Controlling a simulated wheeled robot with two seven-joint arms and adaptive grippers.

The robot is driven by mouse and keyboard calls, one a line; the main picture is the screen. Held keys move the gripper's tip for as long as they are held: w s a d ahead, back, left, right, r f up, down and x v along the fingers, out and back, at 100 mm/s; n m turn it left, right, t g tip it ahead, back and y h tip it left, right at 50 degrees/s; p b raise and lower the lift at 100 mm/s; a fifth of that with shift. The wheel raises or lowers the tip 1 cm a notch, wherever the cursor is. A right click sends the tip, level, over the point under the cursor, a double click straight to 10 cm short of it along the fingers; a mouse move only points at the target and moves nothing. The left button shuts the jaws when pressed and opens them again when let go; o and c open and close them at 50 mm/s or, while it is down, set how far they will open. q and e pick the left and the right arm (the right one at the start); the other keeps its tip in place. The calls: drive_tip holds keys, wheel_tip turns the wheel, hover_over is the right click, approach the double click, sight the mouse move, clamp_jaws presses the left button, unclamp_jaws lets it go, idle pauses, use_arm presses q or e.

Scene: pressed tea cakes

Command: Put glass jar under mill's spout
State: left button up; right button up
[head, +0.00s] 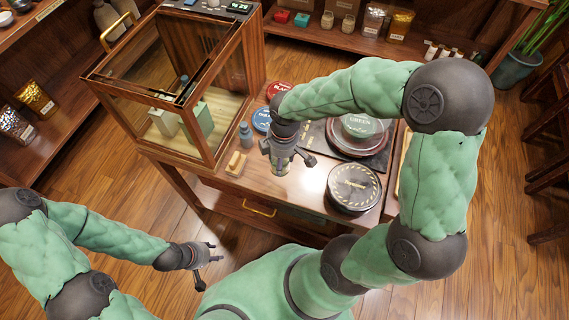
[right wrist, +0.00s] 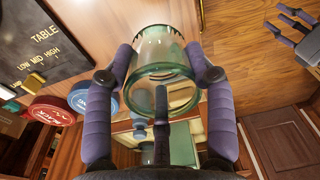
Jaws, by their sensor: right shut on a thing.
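The glass jar (right wrist: 165,75) is clear with a greenish tint. I cannot tell whether the jar touches the table. My left gripper (head: 206,260) is open and empty, low and left in front of the table. I cannot make out the mill or its spout for sure.
A wood-framed glass cabinet (head: 150,140) stands left on the table. A small grey bottle (head: 245,135) and a wooden block (head: 236,163) are beside it.

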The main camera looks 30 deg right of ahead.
sight(284, 163)
drive_tip(key=w+d+f, duration=0.1)
drive_tip(key=d+f+b, duration=0.1)
drive_tip(key=f, duration=0.1)
drive_tip(key=w+f, duration=0.1)
drive_tip(key=f, duration=0.1)
drive_tip(key=shift+w+d+f+b, duration=0.1)
drive_tip(key=shift+w+d+b, duration=0.2)
drive_tip(key=shift+d+b, duration=0.1)
drive_tip(key=shift+w+d+f+b, duration=0.15)
drive_tip(key=shift+f+b, duration=0.45)
drive_tip(key=shift+f, duration=1)
drive_tip(key=shift+f, duration=0.1)
drive_tip(key=shift+f, duration=0.1)
drive_tip(key=o, duration=1.3)
drive_tip(key=shift+o, duration=0.2)
